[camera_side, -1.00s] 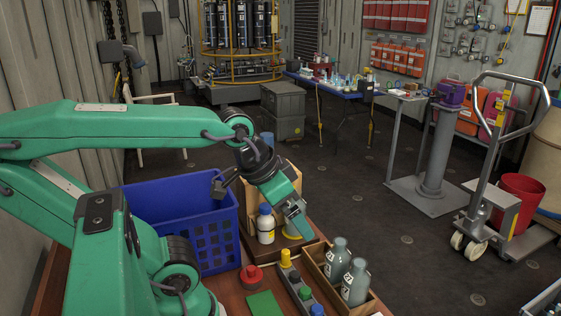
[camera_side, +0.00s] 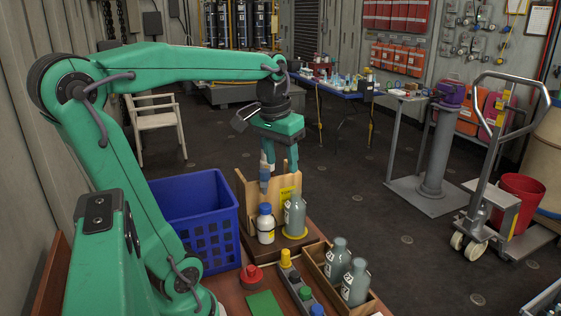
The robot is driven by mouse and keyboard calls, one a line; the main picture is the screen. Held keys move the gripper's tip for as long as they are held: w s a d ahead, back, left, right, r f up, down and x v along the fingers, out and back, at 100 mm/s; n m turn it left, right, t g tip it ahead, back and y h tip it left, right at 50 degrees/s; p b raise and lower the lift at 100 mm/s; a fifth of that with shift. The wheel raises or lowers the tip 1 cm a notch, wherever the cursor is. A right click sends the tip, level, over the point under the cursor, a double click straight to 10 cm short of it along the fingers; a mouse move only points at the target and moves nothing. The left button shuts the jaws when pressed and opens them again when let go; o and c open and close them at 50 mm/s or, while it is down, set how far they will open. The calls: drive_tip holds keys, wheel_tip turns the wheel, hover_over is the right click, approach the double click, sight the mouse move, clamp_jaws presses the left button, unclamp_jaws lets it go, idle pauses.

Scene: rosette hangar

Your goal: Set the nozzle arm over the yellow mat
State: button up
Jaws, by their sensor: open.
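The yellow mat (camera_side: 287,236) is a round disc at the right front of a wooden stand. A grey bottle (camera_side: 295,215) stands upright on it. A white bottle with a blue cap (camera_side: 265,227) stands just left of the mat. My gripper (camera_side: 279,174) is open, pointing down above and behind the two bottles, in front of the stand's upright wooden boards (camera_side: 250,195). It appears to hold nothing. I cannot make out the nozzle arm for certain; my gripper hides part of the stand's upper area.
A blue crate (camera_side: 207,235) stands left of the stand. In front are a red knob (camera_side: 251,277), a green pad (camera_side: 264,304) and a strip with coloured buttons (camera_side: 298,290). A wooden box (camera_side: 320,262) with two grey bottles stands at the right.

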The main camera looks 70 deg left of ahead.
sight(264, 170)
drive_tip(key=a+n, duration=0.1)
drive_tip(key=a, duration=0.2)
drive_tip(key=a+n+g, duration=0.1)
drive_tip(key=a, duration=0.2)
drive_tip(key=a+r, duration=0.1)
drive_tip(key=a, duration=0.2)
drive_tip(key=shift+s+r+n+g+h, duration=0.1)
drive_tip(key=shift+s+n+g+h, duration=0.2)
drive_tip(key=shift+n+g+h, duration=0.1)
drive_tip(key=shift+f, duration=3.95)
drive_tip(key=shift+c, duration=0.4)
clamp_jaws()
